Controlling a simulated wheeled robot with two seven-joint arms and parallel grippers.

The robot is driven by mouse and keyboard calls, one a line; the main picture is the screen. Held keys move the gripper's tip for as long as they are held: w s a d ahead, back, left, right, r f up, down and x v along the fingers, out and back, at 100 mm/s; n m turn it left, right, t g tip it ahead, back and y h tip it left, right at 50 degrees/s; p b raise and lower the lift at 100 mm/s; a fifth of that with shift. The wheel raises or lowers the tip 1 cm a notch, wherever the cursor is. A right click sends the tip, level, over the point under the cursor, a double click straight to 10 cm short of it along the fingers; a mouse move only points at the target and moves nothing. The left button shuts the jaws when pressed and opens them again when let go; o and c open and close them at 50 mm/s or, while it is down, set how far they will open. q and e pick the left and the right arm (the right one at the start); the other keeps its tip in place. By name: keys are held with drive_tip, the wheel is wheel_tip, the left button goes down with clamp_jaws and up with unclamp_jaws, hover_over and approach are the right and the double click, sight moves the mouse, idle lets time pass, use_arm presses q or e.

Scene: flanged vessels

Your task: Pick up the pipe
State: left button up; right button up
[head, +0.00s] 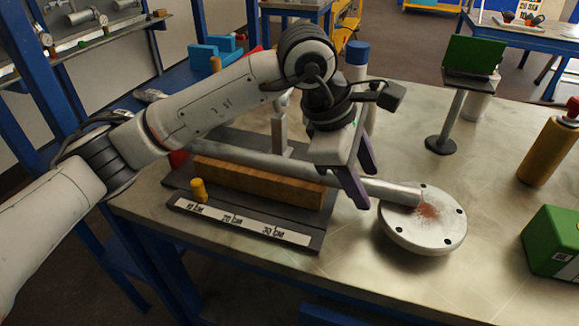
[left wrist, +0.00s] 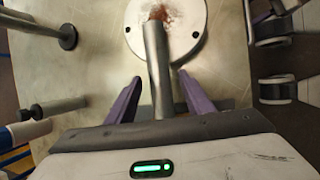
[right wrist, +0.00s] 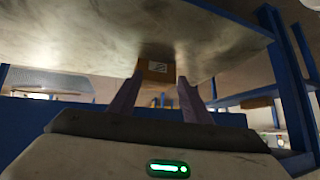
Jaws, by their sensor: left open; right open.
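The pipe (head: 260,164) is a grey metal tube lying across a dark fixture, with its right end at a round white flange (head: 424,232). The flange has bolt holes and a rust-brown patch by the pipe end. My left gripper (head: 364,190) is open over the pipe near the flange, with purple fingers on either side. In the left wrist view the pipe (left wrist: 157,75) runs between the two open fingers (left wrist: 157,95), apart from both. My right gripper (right wrist: 160,88) is open and empty; it shows only in the right wrist view, facing a table underside.
A wooden block (head: 255,182) lies along the fixture beside the pipe, behind a marked scale strip (head: 240,222). A green panel on a stand (head: 472,58), a yellow-brown bottle (head: 550,145) and a green box (head: 556,243) stand to the right. The tabletop between them is clear.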

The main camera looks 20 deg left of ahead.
use_arm(q)
clamp_jaws()
drive_tip(key=shift+w+r, duration=0.1)
drive_tip(key=shift+r, duration=0.6)
wheel_tip(320, 180, up, 9)
drive_tip(key=p, duration=0.1)
drive_tip(key=shift+f, duration=0.2)
